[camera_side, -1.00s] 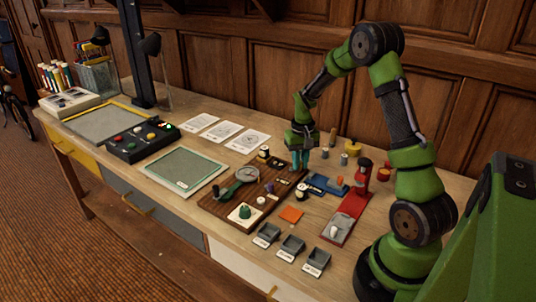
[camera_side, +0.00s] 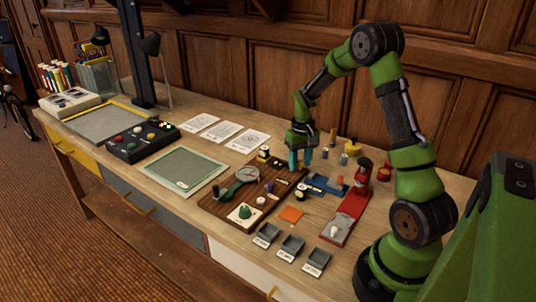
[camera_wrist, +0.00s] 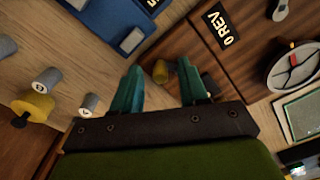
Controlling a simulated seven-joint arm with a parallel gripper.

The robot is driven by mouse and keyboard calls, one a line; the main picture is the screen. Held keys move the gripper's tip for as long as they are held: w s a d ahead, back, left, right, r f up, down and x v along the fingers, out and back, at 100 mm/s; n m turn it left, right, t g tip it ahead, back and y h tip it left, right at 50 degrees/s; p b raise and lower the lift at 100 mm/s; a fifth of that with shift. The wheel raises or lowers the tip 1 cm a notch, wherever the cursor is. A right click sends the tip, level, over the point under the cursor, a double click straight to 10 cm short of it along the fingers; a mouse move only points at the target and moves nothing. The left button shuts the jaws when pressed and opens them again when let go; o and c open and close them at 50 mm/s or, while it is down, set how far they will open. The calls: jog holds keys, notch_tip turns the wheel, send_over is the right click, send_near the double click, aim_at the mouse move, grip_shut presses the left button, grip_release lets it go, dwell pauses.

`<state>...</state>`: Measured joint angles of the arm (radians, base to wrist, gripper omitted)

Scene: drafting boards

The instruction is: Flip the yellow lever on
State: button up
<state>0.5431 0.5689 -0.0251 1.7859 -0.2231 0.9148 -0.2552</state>
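My gripper (camera_side: 300,165) hangs above the back right edge of the brown wooden board (camera_side: 229,207). In the wrist view its two teal fingers (camera_wrist: 163,88) are apart, with nothing held between them. A small yellow-brown knob-like part (camera_wrist: 160,71) shows between the fingers by the board's edge; a dark part (camera_wrist: 208,84) beside it is partly hidden by a finger. I cannot tell for sure whether this is the yellow lever.
The board carries a round gauge (camera_side: 247,174) and a "0 REV" label (camera_wrist: 221,24). A blue device (camera_side: 325,185) and a red stand (camera_side: 352,205) lie to the right. Several small cylinders and a yellow spool (camera_wrist: 34,106) stand behind. Grey trays (camera_side: 291,247) are in front.

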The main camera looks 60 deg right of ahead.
notch_tip(320, 180, up, 17)
dwell(0.7)
jog(key=shift+f, duration=0.1)
